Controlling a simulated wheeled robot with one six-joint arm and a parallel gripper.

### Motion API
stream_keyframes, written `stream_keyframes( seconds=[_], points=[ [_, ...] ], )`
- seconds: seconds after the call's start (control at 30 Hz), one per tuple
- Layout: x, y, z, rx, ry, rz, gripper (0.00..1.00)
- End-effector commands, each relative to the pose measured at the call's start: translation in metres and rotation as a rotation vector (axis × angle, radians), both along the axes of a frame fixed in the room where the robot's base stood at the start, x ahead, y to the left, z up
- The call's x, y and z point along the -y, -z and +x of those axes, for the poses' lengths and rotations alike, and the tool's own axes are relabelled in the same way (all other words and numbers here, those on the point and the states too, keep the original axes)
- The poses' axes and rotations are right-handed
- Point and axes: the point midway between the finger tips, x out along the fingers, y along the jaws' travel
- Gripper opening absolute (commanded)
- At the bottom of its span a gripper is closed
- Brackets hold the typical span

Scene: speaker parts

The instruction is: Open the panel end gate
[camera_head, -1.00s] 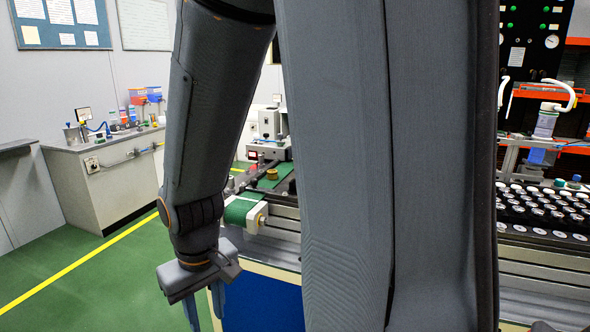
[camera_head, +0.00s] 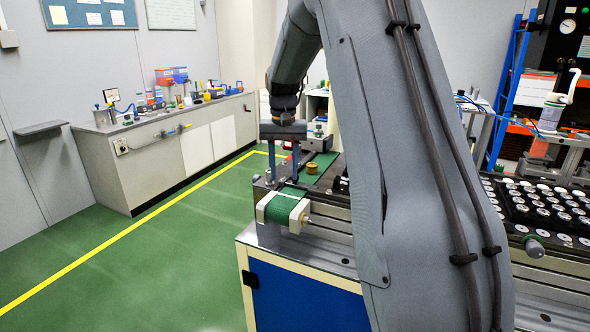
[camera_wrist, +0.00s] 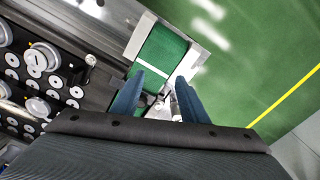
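My gripper (camera_head: 283,172) points down over the near end of a conveyor with a green belt (camera_head: 284,203) and pale end blocks. Its two blue fingers are apart, with nothing visibly held between them. In the wrist view my gripper (camera_wrist: 160,84) is also open, its fingertips over the edge of the green belt (camera_wrist: 162,45). A small pale metallic part (camera_wrist: 175,105) shows between the fingers, partly hidden by the right one; I cannot tell whether they touch it. I cannot clearly make out which part is the panel end gate.
A brass-coloured round piece (camera_head: 312,167) sits farther along the belt. A rack of several white-topped round parts (camera_head: 548,210) is at right. A side counter (camera_head: 150,160) stands at back left. The green floor (camera_head: 150,265) left of the bench is clear.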

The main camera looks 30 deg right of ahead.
Motion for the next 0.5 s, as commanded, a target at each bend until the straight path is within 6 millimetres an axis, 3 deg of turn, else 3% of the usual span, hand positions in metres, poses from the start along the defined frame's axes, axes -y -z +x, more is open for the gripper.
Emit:
stream_keyframes(
  seconds=[0.03, 0.2, 0.37, 0.5],
  points=[
    [0.016, -0.008, 0.015, -0.003, 0.035, 0.001, 0.4],
    [0.048, -0.026, 0.041, -0.016, 0.118, 0.005, 0.4],
    [0.059, -0.03, 0.049, -0.022, 0.149, 0.007, 0.4],
    [0.059, -0.018, 0.049, -0.026, 0.151, 0.008, 0.4]
  ],
)
